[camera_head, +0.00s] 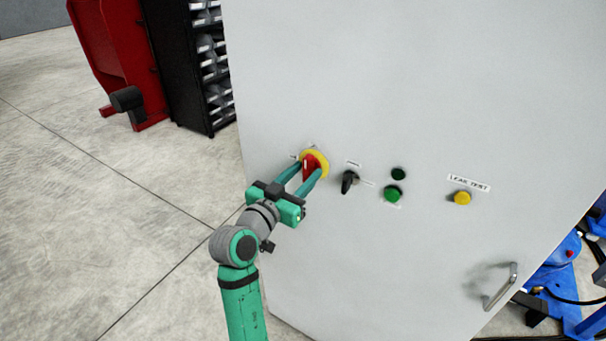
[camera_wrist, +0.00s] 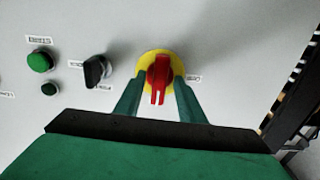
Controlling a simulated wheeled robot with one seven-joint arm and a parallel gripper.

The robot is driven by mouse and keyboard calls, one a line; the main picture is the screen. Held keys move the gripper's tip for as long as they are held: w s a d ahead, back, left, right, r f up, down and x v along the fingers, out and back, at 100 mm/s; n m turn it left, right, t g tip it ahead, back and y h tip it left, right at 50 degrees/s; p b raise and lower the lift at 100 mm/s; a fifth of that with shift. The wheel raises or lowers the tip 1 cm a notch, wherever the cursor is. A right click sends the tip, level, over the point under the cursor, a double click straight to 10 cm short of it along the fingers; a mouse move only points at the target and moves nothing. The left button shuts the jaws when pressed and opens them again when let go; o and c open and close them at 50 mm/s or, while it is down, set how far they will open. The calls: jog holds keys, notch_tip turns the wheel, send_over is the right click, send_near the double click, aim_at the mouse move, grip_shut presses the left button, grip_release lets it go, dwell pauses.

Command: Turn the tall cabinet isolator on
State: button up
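The tall grey cabinet (camera_head: 420,90) fills the middle and right of the head view. Its isolator is a red handle (camera_head: 309,166) on a round yellow plate (camera_head: 324,161), near the cabinet's left edge. In the wrist view the red handle (camera_wrist: 160,80) stands upright in the picture, a white mark at its lower end, on the yellow plate (camera_wrist: 145,70). My gripper (camera_head: 308,174) is at the isolator, its green fingers either side of the handle. In the wrist view the gripper (camera_wrist: 158,98) shows gaps between fingers and handle, so it looks open. Fingertip contact with the plate is unclear.
Beside the isolator are a black selector knob (camera_head: 348,181), green buttons (camera_head: 392,194) and a yellow button (camera_head: 462,198) labelled LEAK TEST. A door handle (camera_head: 500,287) sticks out lower right. A black bin rack (camera_head: 190,70) and red machine (camera_head: 118,60) stand behind left. Floor at left is clear.

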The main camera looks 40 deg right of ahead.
jog(key=v, duration=1.1)
jog(key=shift+w, duration=0.1)
